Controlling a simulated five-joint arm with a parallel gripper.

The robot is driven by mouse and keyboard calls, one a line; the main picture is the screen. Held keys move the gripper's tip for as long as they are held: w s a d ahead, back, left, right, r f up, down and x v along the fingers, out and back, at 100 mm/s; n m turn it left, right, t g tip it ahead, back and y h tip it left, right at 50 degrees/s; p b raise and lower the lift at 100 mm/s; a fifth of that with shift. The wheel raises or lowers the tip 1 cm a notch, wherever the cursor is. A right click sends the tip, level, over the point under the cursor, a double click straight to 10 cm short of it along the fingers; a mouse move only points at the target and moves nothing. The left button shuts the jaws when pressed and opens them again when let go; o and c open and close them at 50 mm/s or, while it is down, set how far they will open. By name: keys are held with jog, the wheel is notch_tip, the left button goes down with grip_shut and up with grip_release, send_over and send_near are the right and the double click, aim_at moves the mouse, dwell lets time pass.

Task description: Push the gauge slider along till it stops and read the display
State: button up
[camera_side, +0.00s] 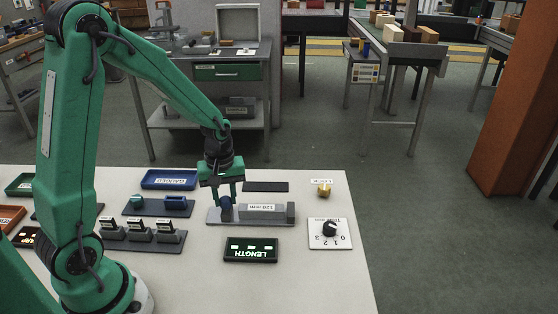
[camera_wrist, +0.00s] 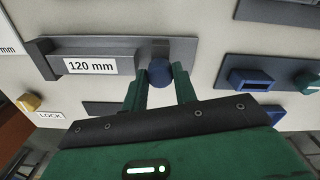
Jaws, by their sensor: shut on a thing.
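My gripper (camera_side: 227,198) points down over the left end of the grey gauge (camera_side: 222,219). Its fingers are shut on the round blue slider knob (camera_side: 226,208). In the wrist view the knob (camera_wrist: 160,72) sits between my two fingers (camera_wrist: 158,88). A grey block labelled "120 mm" (camera_side: 264,210) lies along the gauge, right of the knob, with the gauge's end block (camera_side: 290,211) at its far end. The black LENGTH display (camera_side: 250,256), upside down in the side view, shows lit green dashes and no readable number.
A brass LOCK knob (camera_side: 324,190) and a numbered dial (camera_side: 330,229) stand right of the gauge. Left are a blue tray (camera_side: 170,180), a dark holder (camera_side: 158,209) with a blue part, and a rack of labelled grey blocks (camera_side: 140,235). The table's front right is clear.

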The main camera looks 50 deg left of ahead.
aim_at(241, 206)
jog(key=shift+o, duration=0.5)
jog(key=w+d, duration=0.2)
jog(key=w, duration=0.1)
jog(key=shift+d, duration=0.35)
jog(key=o, duration=0.4)
jog(key=shift+w+d+r, duration=0.1)
jog(key=shift+w+d, duration=0.1)
jog(key=shift+d, duration=0.05)
jog(key=shift+c, duration=0.2)
jog(key=o, duration=0.4)
jog(key=shift+c, duration=0.2)
jog(key=shift+r, duration=0.1)
notch_tip(241, 206, up, 8)
jog(key=shift+s+f, duration=0.15)
jog(key=shift+f, duration=0.1)
